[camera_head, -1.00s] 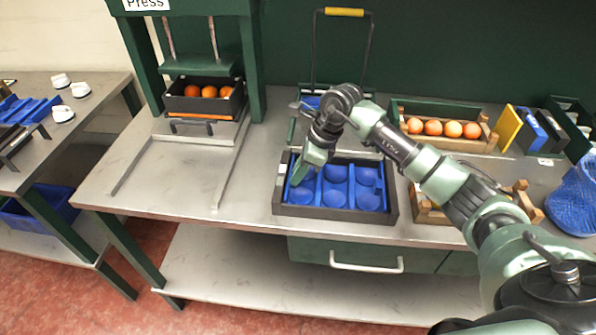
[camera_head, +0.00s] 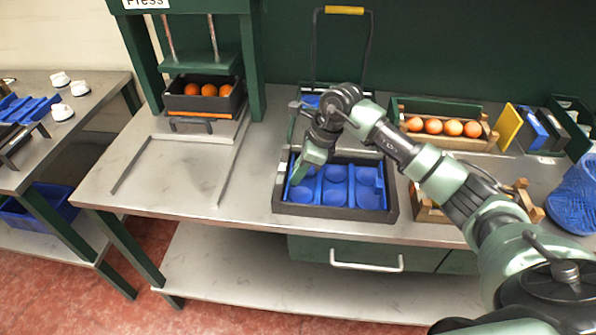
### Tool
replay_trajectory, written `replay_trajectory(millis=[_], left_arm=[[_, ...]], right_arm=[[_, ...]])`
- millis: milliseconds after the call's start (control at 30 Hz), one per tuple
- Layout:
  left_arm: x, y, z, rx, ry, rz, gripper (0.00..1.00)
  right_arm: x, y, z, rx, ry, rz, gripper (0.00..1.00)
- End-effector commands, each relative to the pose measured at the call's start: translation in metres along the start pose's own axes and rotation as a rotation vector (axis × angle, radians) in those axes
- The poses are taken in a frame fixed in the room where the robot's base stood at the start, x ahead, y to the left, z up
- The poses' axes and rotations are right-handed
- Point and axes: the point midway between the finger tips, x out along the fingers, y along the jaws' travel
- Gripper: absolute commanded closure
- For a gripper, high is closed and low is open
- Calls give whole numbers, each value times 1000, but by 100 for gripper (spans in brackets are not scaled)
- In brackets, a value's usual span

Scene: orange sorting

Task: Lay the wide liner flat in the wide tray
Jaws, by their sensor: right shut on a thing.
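The wide tray (camera_head: 335,212) is a dark open box at the front middle of the bench. The wide liner (camera_head: 336,194) is a blue sheet with several round hollows, and it lies inside the tray's walls. Whether it is fully flat on the tray floor I cannot tell. My right gripper (camera_head: 297,181) points down at the tray's left end, shut on the liner's left part; its fingertips are partly hard to see. My left gripper is not in view.
A crate of oranges (camera_head: 440,143) stands behind at the right, with a wooden crate (camera_head: 428,209) beside the tray. A press (camera_head: 203,64) with a dark box of oranges (camera_head: 203,104) stands at the left. The bench left of the tray is clear.

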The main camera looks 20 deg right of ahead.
Motion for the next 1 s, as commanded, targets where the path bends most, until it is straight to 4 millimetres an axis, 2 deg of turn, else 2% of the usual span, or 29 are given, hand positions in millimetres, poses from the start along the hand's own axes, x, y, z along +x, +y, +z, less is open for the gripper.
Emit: replay_trajectory(millis=[633, 667, 733, 767, 967, 1000], left_arm=[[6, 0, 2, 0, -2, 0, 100], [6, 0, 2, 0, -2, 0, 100], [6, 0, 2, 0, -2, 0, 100], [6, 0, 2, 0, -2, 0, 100], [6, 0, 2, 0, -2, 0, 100], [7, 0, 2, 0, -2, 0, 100]], right_arm=[[7, 0, -3, 0, 0, 0, 100], [7, 0, -3, 0, 0, 0, 84], [7, 0, -3, 0, 0, 0, 64], [7, 0, -3, 0, 0, 0, 61], [7, 0, -3, 0, 0, 0, 61], [7, 0, -3, 0, 0, 0, 58]])
